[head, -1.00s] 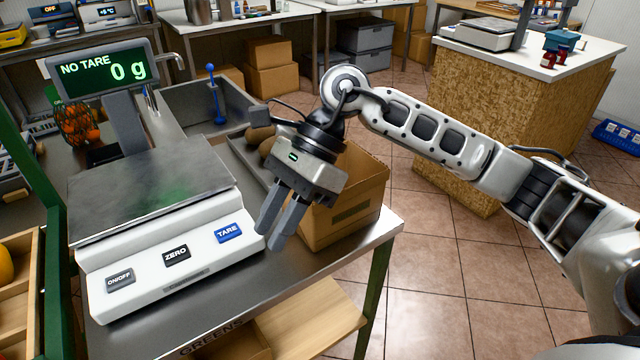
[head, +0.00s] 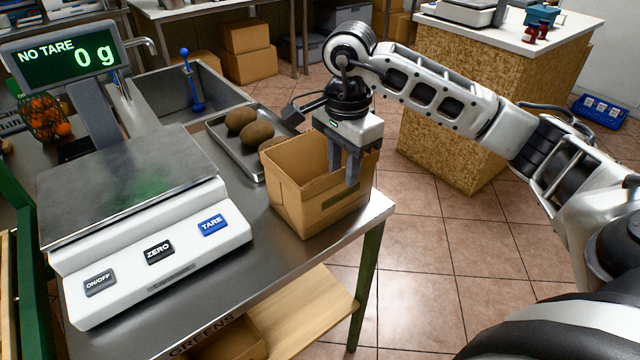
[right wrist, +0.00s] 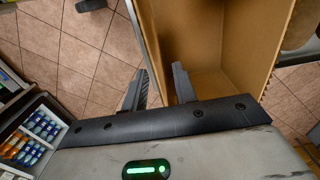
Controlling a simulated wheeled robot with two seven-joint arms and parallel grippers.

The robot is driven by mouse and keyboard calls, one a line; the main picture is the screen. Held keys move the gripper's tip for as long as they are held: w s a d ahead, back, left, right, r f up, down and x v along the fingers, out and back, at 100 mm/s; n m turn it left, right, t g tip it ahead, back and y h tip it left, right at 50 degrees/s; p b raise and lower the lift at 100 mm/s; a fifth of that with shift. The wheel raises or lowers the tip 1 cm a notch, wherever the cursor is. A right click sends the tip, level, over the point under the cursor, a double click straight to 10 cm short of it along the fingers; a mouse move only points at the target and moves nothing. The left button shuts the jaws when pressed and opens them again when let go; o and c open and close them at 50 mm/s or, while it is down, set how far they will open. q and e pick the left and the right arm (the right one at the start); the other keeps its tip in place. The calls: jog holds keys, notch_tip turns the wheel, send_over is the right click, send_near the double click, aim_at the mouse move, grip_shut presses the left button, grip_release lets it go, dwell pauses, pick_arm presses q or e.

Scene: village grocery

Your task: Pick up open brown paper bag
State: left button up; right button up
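The open brown paper bag (head: 300,205) stands upright, box-shaped with an open top, on the near right corner of the steel counter. My right gripper (head: 345,175) points down at the bag's right side. In the right wrist view the gripper (right wrist: 160,88) is open. One finger is outside the bag wall and the other is inside the mouth, with the wall's edge between them. The bag's empty-looking inside (right wrist: 210,45) shows there. I cannot tell whether the fingers touch the wall. My left gripper is not in view.
A white scale (head: 140,240) reading 0 g stands left of the bag. A metal tray (head: 222,130) with brown potato-like items lies behind it, and a sink (head: 150,105) beyond. The counter edge is close to the bag's right. Open tiled floor (head: 440,260) lies to the right.

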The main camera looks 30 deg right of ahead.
jog(key=shift+s+a+f+p, duration=0.1)
jog(key=shift+f+p, duration=0.15)
jog(key=shift+f, duration=1.1)
jog(key=shift+a+f+p, duration=0.1)
jog(key=shift+f+p, duration=0.1)
jog(key=shift+f, duration=1.15)
grip_shut()
